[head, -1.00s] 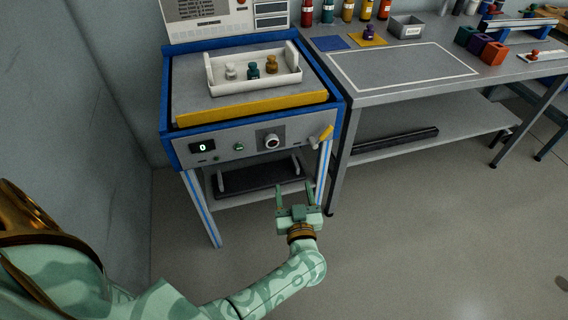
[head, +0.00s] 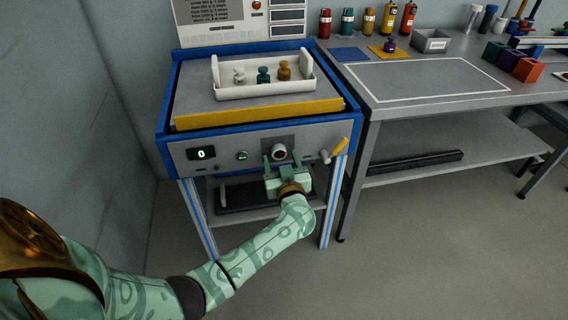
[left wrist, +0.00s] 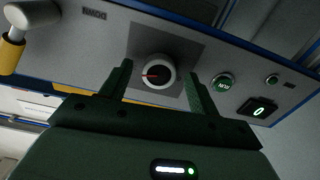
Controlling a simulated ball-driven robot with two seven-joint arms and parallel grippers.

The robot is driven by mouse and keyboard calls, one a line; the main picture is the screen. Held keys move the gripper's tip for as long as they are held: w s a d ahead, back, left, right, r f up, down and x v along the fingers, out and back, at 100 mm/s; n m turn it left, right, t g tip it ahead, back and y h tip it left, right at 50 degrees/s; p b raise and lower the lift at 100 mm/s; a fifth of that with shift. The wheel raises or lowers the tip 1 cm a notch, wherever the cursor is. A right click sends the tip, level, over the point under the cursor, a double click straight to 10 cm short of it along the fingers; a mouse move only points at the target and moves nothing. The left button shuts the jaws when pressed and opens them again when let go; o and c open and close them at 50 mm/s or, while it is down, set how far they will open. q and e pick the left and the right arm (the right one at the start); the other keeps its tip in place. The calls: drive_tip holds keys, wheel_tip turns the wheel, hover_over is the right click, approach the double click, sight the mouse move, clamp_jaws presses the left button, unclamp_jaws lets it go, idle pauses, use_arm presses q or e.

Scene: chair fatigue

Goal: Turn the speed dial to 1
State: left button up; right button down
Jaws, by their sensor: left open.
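The speed dial (head: 279,152) is a round knob with a pale rim and dark face on a dark plate of the machine's front panel. In the left wrist view the dial (left wrist: 157,75) shows a red pointer line and lies between the two fingers, beyond their tips. My left gripper (head: 283,159) is open and empty, just in front of and slightly below the dial. It also shows in the left wrist view (left wrist: 160,78). Contact with the dial cannot be told. The display (head: 201,153) reads 0. My right gripper is in no view.
A green RUN button (head: 242,155) sits left of the dial, and a yellow-handled lever (head: 339,146) sits right of it. A white tray (head: 262,91) with small bottle-like weights stands on the machine top. A grey workbench (head: 420,85) is to the right.

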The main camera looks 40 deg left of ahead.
use_arm(q)
drive_tip(key=shift+w+a+r, duration=0.1)
drive_tip(key=shift+w+a, duration=0.05)
drive_tip(key=shift+a, duration=0.1)
drive_tip(key=c, duration=1)
